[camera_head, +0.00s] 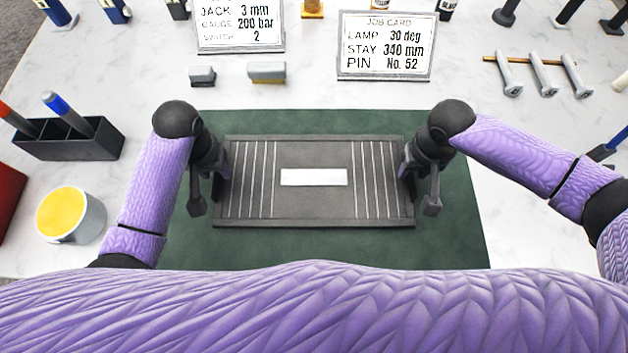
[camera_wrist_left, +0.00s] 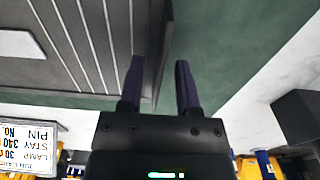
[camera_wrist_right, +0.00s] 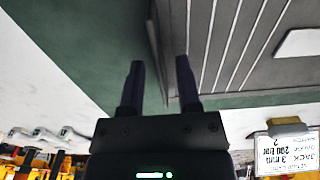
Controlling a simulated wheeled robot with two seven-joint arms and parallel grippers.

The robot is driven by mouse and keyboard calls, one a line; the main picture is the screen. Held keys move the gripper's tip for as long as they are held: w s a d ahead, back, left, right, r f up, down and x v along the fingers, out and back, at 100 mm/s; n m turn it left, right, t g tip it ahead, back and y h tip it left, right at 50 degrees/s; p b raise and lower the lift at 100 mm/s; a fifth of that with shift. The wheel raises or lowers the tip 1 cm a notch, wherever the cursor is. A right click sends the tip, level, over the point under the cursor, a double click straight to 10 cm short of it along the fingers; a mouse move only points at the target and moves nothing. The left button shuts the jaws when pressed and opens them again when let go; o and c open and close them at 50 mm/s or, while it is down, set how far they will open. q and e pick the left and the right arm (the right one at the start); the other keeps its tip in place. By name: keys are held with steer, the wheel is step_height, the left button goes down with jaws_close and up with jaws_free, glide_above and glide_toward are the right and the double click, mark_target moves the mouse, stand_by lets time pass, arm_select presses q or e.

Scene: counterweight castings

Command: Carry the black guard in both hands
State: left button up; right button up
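The black guard (camera_head: 315,205) is a flat dark panel with pale stripes and a white label. It appears to lie level over the green mat. My left gripper (camera_head: 214,190) is at its left edge. In the left wrist view its two fingers (camera_wrist_left: 160,85) are apart, with the guard's edge between them and mat showing beside the outer finger. My right gripper (camera_head: 417,188) is at the right edge. In the right wrist view its fingers (camera_wrist_right: 160,85) are also apart, with the edge between them. Finger contact with the guard is not clear.
The green mat (camera_head: 450,235) lies on a white marbled table. A yellow-filled cup (camera_head: 70,215) and a dark pen holder (camera_head: 66,140) stand at left. Two cards, including the job card (camera_head: 386,45), and two small blocks stand behind. Several bolts lie at back right.

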arm_select(q)
step_height(320, 180, up, 12)
steer(key=shift+s, duration=0.2)
arm_select(e)
step_height(320, 180, up, 12)
steer(key=shift+s, duration=0.25)
stand_by(0.4)
